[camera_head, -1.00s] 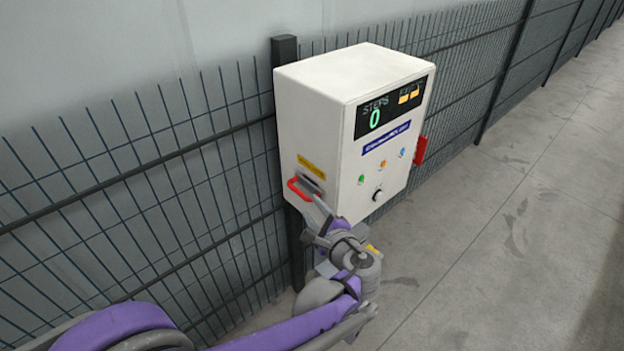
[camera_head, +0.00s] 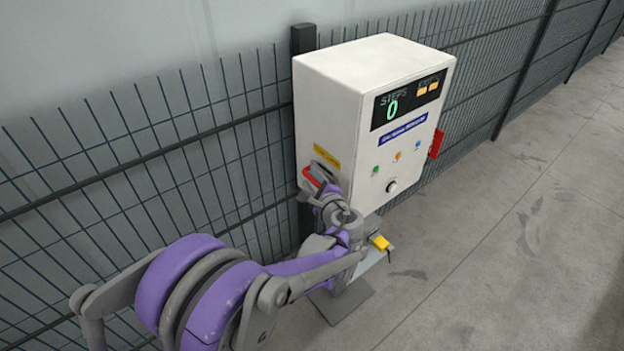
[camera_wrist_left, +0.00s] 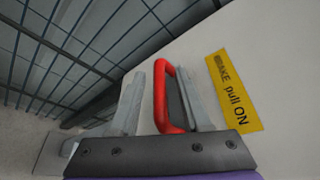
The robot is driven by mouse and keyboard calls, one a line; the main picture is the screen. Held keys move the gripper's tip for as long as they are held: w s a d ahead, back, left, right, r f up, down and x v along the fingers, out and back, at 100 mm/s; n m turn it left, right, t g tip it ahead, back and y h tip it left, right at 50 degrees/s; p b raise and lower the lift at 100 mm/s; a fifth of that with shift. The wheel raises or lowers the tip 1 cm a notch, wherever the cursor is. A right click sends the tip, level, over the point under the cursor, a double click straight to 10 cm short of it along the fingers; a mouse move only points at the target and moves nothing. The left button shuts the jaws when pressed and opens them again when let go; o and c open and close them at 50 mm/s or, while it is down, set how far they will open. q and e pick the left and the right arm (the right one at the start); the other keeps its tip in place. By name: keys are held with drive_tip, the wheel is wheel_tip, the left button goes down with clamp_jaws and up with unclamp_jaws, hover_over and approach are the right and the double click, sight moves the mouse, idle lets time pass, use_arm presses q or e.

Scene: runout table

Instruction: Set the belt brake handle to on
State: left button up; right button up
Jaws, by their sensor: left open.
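The red brake handle (camera_head: 309,175) is on the left side of the white control box (camera_head: 375,65). My left gripper (camera_head: 324,186) is at the handle and partly covers it in the head view. In the left wrist view the open left gripper (camera_wrist_left: 166,88) has its grey fingers on either side of the red handle (camera_wrist_left: 164,100). Whether a finger touches it is unclear. A yellow label (camera_wrist_left: 233,90) beside the handle reads "BRAKE pull ON". My right gripper is not in view.
A wire fence (camera_head: 150,165) runs behind. The floor (camera_head: 510,240) at the right is clear.

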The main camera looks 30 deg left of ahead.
use_arm(q)
clamp_jaws()
idle(1.3)
